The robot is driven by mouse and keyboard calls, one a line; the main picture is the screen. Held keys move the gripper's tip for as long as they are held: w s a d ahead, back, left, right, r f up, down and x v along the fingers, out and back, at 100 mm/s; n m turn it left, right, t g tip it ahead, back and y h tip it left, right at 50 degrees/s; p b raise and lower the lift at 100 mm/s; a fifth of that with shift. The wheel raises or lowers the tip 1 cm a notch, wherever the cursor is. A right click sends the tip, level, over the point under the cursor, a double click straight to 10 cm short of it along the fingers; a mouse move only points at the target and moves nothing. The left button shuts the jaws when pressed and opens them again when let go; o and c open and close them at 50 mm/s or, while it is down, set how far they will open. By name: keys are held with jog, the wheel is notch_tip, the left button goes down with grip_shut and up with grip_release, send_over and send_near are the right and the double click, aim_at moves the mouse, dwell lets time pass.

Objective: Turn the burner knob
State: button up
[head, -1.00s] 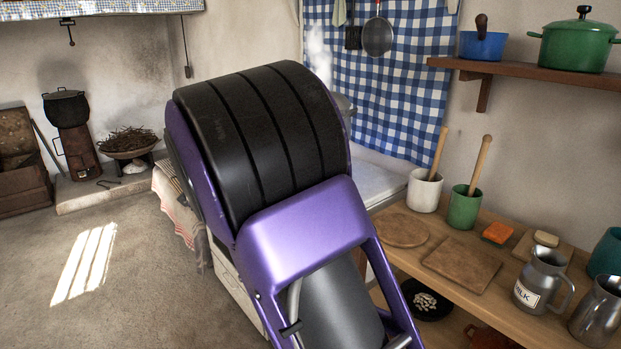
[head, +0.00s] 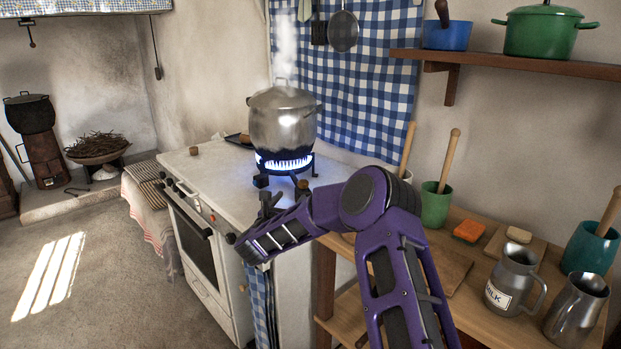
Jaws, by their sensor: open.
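A steaming metal pot (head: 283,120) stands on a burner (head: 285,166) with a lit blue flame, on the pale stove top. A small brown knob (head: 302,186) sits at the burner's front, just beyond my arm. More small knobs (head: 212,218) line the stove's front panel; I cannot tell which one the task means. My gripper (head: 268,201) is at the stove's front right edge, a little left of and nearer than the brown knob. It is open, and it seems to touch nothing. My purple forearm hides part of the stove's corner.
The wooden side table (head: 462,215) at right holds a green pot with a wooden tool (head: 436,204), an orange sponge (head: 468,231) and a milk jug (head: 513,280). The floor at left is clear.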

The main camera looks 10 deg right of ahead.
aim_at(303, 184)
jog(key=x, duration=1.6)
grip_shut()
